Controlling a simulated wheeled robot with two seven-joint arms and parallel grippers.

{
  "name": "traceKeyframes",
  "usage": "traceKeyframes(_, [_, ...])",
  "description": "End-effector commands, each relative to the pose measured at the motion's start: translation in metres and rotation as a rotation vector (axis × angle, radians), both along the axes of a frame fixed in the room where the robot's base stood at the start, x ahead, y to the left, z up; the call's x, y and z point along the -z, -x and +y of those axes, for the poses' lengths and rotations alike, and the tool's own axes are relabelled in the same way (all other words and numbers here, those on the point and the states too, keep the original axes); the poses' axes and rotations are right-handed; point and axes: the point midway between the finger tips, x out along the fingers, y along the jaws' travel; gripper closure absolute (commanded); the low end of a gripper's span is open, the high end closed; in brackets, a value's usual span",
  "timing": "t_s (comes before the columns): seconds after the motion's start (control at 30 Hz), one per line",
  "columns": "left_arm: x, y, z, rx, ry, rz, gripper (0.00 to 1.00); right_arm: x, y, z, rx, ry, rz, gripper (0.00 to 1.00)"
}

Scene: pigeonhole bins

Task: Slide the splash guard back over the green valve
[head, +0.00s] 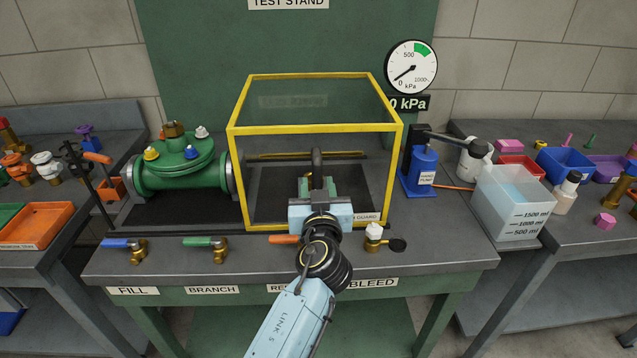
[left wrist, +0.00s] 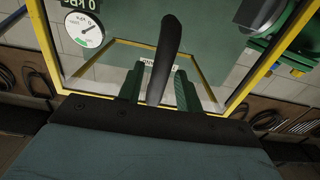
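The splash guard (head: 315,128), a clear box with a yellow frame, stands mid-bench to the right of the green valve (head: 182,165), which is uncovered. The guard's left edge is close to the valve's right flange. My left gripper (head: 318,185) is at the guard's front face, at its dark upright handle (head: 317,160). In the left wrist view, the handle (left wrist: 166,50) stands between the two green fingers (left wrist: 159,85). The fingers look apart, with a narrow gap on the handle's left side. The handle's lower end is hidden in the head view. My right gripper is not in view.
Blue, green and orange-handled taps (head: 205,243) line the bench front. A pressure gauge (head: 411,67) is on the right, above a blue hand pump (head: 421,170). A translucent water tank (head: 513,203) stands further right. A dark tray (head: 215,212) lies under the valve.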

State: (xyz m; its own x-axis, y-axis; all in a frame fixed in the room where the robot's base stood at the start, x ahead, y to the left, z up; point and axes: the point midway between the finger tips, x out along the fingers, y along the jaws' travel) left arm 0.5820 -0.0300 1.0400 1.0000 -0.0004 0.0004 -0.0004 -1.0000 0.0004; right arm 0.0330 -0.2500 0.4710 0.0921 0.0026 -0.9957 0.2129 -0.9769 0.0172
Motion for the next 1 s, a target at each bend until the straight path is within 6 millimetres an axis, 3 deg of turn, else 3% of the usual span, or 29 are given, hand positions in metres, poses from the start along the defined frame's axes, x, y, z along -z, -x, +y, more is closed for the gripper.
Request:
traceKeyframes(0.03, [0.0,0.0,0.0,0.0,0.0,0.0,0.72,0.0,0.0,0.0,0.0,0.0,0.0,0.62])
traceKeyframes(0.27, [0.0,0.0,0.0,0.0,0.0,0.0,1.0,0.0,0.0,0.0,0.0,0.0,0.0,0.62])
traceKeyframes(0.47, [0.001,0.0,0.011,-0.003,-0.001,0.002,1.0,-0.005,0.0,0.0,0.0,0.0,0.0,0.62])
traceKeyframes(1.0, [0.0,0.0,0.099,-0.005,-0.003,0.003,1.0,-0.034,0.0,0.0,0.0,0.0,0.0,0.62])
